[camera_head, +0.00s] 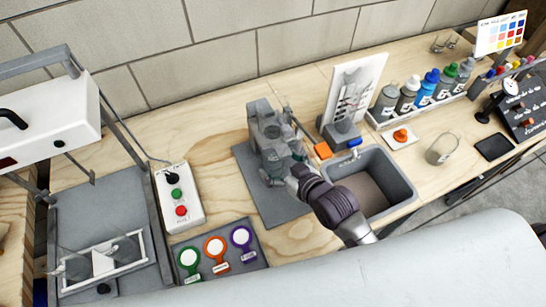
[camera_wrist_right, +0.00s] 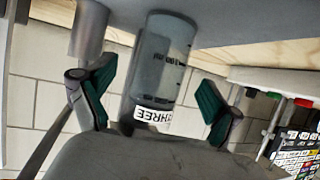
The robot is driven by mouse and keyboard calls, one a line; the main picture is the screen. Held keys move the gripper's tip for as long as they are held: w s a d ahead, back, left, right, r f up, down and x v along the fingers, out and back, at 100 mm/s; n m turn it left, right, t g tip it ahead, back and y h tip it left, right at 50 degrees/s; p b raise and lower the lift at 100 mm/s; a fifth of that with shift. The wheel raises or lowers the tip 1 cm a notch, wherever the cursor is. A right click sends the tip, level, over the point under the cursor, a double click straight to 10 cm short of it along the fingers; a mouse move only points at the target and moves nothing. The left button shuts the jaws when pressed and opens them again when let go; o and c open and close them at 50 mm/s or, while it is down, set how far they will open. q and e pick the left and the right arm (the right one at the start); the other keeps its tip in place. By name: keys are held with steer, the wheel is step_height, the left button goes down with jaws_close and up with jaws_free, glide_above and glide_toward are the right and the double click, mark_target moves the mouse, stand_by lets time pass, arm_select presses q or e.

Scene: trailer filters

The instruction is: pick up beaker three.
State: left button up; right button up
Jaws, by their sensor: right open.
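Beaker three (camera_wrist_right: 160,65) is a clear grey-tinted cylinder with dark markings and a white label reading "THREE". In the right wrist view it shows between the two green-padded fingers of my right gripper (camera_wrist_right: 156,98). The fingers are spread, with a visible gap on each side of the beaker. In the head view my right gripper (camera_head: 279,157) reaches in beside a grey apparatus (camera_head: 262,118) on a grey mat (camera_head: 283,207). Beaker three cannot be made out there. My left gripper is not in view.
A grey post (camera_wrist_right: 89,28) stands close to the beaker. A grey sink (camera_head: 402,187) lies right of the mat, with a bottle rack (camera_head: 408,118) behind it. Another clear beaker (camera_head: 441,149) stands farther right. A button box (camera_head: 180,197) and coloured tags (camera_head: 215,248) are at the left.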

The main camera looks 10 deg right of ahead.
mark_target(279, 165)
steer(key=x, duration=0.4)
steer(key=shift+f, duration=0.2)
steer(key=shift+s+d, duration=0.1)
steer(key=c, duration=1.5)
steer(key=shift+r, duration=0.1)
steer(key=shift+c, duration=0.2)
steer(key=shift+r+p, duration=0.2)
steer(key=shift+p, duration=0.2)
